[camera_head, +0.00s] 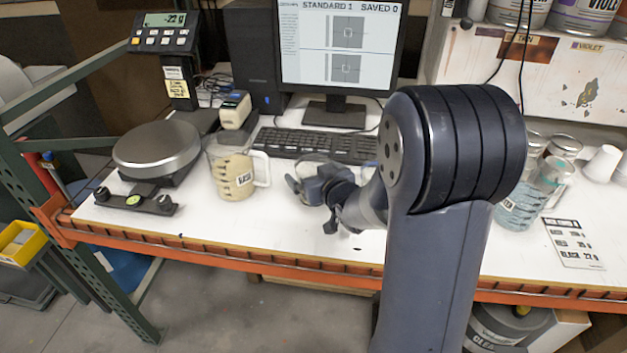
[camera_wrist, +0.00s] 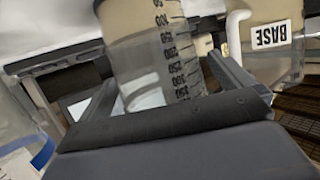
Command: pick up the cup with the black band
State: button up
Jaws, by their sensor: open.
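In the wrist view, a clear graduated cup (camera_wrist: 160,60) with dark markings and tan contents stands tilted in the picture between the two fingers of my gripper (camera_wrist: 165,90). The fingers are open, one on each side of it; I cannot tell whether either touches it. No black band shows clearly on its visible part. In the head view, my gripper (camera_head: 303,182) is low over the white bench, right of the tan jug with a handle (camera_head: 233,178). My wrist and arm hide much of the spot there. The jug's BASE label shows upside down in the wrist view (camera_wrist: 270,38).
A cup with a blue band (camera_wrist: 30,155) is at the wrist view's left edge. A round scale (camera_head: 157,150) stands left of the jug, and a keyboard (camera_head: 315,145) lies behind my gripper. Clear containers (camera_head: 525,200) stand right of my arm. The bench's orange front edge (camera_head: 240,258) is near.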

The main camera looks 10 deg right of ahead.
jog(key=shift+w+f, duration=0.1)
jog(key=shift+w, duration=0.1)
jog(key=shift+c, duration=0.3)
jog(key=c, duration=0.9)
jog(key=shift+c, duration=0.3)
jog(key=shift+r, duration=0.2)
